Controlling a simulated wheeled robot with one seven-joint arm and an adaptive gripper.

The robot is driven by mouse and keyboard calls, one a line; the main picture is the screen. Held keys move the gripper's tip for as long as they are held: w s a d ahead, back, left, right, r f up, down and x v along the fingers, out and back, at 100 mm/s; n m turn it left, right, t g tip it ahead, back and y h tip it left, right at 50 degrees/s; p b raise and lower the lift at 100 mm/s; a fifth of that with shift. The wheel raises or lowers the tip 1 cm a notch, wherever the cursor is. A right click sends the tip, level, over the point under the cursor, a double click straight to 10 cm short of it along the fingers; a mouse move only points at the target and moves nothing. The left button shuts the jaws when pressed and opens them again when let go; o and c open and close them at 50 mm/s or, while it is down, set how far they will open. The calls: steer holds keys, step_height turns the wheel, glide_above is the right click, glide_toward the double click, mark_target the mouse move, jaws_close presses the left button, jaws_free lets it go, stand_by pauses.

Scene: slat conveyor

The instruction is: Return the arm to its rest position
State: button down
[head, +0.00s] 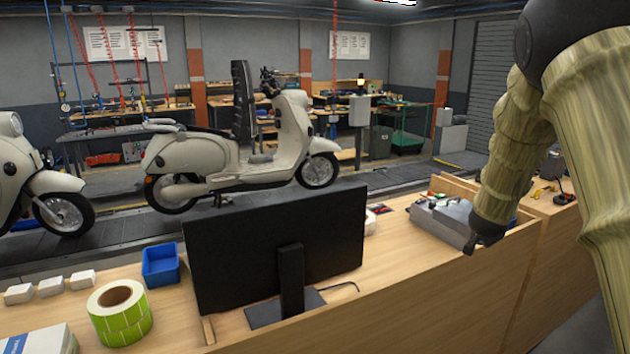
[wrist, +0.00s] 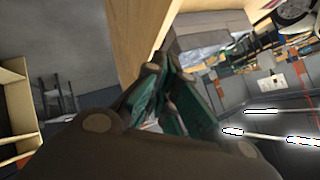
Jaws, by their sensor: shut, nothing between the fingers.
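My arm comes in from the right edge of the head view, its wood-grained links bent downward. Its dark far end, with my gripper (head: 474,243), hangs over the right part of the wooden bench, in front of a grey box (head: 440,218). In the head view the fingers are small and mostly hidden. In the wrist view my gripper (wrist: 167,68) shows dark green fingers, shut with nothing held. The wooden panel of the bench (wrist: 133,35) is just beyond them.
A black monitor (head: 275,245) stands on the bench, left of my gripper. A blue bin (head: 160,264), a green label roll (head: 119,313) and small white boxes (head: 50,287) are farther left. Cream scooters (head: 215,155) stand on the conveyor behind. The bench's raised front panel (head: 430,310) runs below my gripper.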

steer(key=s+a+f+n+g+y, duration=0.1)
steer(key=s+a+f+n, duration=0.15)
steer(key=s+f, duration=0.6)
steer(key=s+a+f+n+g, duration=0.2)
steer(key=s+a+f, duration=0.25)
steer(key=f, duration=0.75)
steer(key=s+a+f+n+g+y, duration=0.1)
steer(key=s+a+f+n, duration=0.15)
steer(key=s+f, duration=0.7)
steer(key=s+a+f+n+g+y, duration=0.1)
steer(key=s+a+f, duration=0.4)
steer(key=s, duration=0.6)
steer(key=s+a+f+n+g+y, duration=0.1)
steer(key=s+a+f, duration=0.4)
steer(key=s, duration=0.7)
steer(key=s+a+f+n+g+y+b, duration=0.1)
steer(key=s+a+f+n+g, duration=0.2)
steer(key=s, duration=0.9)
step_height(320, 180, down, 3)
steer(key=a+n, duration=0.2)
steer(key=shift+s+a+y, duration=0.25)
steer(key=shift+a+y, duration=0.05)
steer(key=shift+a, duration=0.05)
steer(key=shift+d, duration=0.1)
